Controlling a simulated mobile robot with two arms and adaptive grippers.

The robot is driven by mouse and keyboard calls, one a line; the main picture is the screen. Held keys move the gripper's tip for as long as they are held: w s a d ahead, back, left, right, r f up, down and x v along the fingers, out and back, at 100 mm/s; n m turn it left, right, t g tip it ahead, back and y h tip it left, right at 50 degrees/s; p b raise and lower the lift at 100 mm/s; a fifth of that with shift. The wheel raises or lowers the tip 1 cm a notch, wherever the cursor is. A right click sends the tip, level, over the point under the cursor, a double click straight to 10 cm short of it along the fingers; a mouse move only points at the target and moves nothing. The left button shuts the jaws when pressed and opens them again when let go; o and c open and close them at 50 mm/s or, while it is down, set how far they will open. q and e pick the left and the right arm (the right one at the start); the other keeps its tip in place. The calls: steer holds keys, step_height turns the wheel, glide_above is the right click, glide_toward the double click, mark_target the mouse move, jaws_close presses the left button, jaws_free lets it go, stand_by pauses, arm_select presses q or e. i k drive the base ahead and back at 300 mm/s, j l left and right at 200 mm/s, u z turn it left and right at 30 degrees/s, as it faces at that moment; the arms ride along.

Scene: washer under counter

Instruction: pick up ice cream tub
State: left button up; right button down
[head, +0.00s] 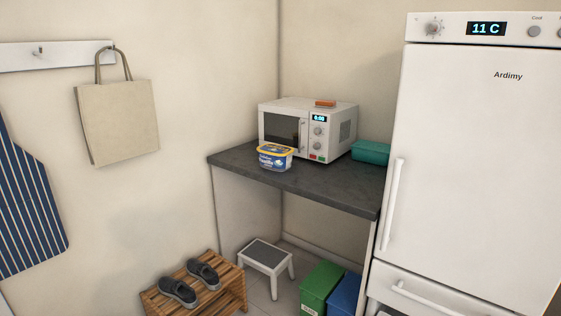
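The ice cream tub (275,159) is a small blue and white tub with a yellow-rimmed lid. It stands upright on the dark grey counter (325,190), near its front edge and in front of the microwave's left part. Neither of my grippers shows in the head view.
A white microwave (285,127) stands behind the tub, with a small orange-brown object (325,103) on top. A teal container (371,153) sits right of it. A tall white fridge (475,160) borders the counter. Below are a step stool (266,254), bins (320,285) and a shoe rack (232,283).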

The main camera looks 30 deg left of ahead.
mark_target(276, 157)
steer(key=i+j+u, duration=0.15)
steer(key=i+j, duration=0.25)
steer(key=j, duration=0.2)
steer(key=i+j+u, duration=0.1)
steer(key=i+j, duration=0.3)
steer(key=j, duration=0.15)
